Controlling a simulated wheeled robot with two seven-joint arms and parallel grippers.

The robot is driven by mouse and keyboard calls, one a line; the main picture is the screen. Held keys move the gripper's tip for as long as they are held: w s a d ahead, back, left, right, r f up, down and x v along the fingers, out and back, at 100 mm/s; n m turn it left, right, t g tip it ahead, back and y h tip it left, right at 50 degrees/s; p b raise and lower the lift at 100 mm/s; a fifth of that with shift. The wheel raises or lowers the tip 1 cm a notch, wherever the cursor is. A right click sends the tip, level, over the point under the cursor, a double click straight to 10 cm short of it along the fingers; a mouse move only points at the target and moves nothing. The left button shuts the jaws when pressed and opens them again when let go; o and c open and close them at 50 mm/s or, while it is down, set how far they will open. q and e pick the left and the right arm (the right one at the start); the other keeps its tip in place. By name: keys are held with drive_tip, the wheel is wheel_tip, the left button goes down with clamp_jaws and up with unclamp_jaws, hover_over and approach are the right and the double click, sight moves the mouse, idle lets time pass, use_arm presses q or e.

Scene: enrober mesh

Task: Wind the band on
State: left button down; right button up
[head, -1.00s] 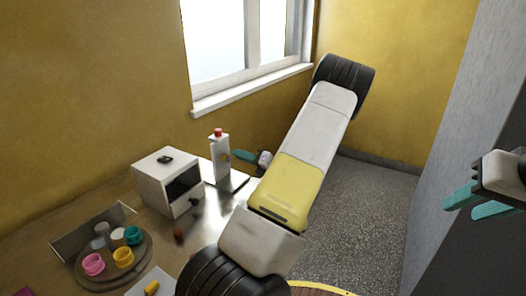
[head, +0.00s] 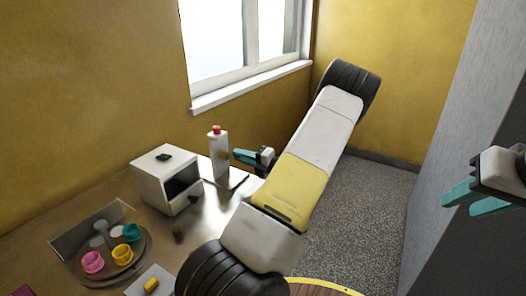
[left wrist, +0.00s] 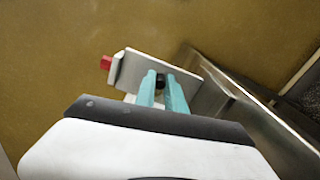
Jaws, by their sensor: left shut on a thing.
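A white upright unit (head: 218,160) with a red top stands at the table's back edge, near the window. It also shows in the left wrist view (left wrist: 134,72), with its red end at the left. My left gripper (head: 236,155) is at the right side of this unit, its teal fingers pointing at it. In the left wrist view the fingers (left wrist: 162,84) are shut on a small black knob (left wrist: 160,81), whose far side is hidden. No band can be made out clearly. My right gripper (head: 468,202) is open and empty at the right edge, away from the table.
A white box (head: 155,181) with a dark opening stands left of the unit. A round tray (head: 91,274) holds pink, yellow and teal cups. A yellow block (head: 151,285) lies on a white plate in front.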

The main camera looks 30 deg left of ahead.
use_arm(q)
drive_tip(key=c, duration=1.4)
unclamp_jaws()
drive_tip(key=shift+d, duration=0.1)
drive_tip(key=d, duration=0.7)
drive_tip(key=shift+s+d, duration=0.3)
drive_tip(key=shift+d, duration=0.05)
